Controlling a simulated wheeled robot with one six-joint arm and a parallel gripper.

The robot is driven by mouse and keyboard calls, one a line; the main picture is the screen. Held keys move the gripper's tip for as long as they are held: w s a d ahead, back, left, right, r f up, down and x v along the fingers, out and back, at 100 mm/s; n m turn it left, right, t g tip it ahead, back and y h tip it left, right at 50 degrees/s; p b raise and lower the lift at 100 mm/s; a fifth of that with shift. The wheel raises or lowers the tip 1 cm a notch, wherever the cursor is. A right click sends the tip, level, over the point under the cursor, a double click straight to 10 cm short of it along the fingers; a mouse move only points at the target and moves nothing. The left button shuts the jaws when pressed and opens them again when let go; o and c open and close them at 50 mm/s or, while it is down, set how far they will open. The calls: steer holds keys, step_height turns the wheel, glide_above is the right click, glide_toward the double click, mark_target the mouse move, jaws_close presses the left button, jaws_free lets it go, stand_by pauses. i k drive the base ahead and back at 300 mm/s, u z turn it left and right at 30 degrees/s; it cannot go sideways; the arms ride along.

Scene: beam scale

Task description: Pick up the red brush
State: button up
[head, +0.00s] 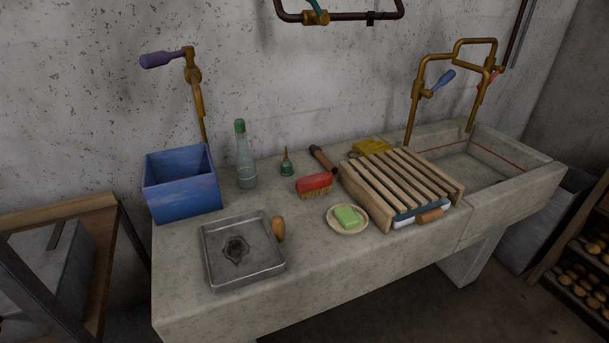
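The red brush (314,182) lies on the concrete counter near its middle. It has a red back on top and tan bristles facing down and toward the front. It stands apart from the soap dish in front of it and close to the left side of the slatted wooden rack. A dark-handled tool lies just behind it. My gripper does not show in the head view.
A dish (348,226) with green soap, a wooden rack (392,205), a green oil can (286,168), a bottle (245,160), a metal tray (212,272) and a blue box (182,192) surround it. A sink (530,190) is at right. Bare counter lies left of the brush.

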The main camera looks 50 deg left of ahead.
mark_target(318, 184)
steer(key=u, duration=0.7)
steer(key=i, duration=0.95)
steer(key=u, duration=1.25)
steer(key=i, duration=0.4)
steer(key=u, duration=0.25)
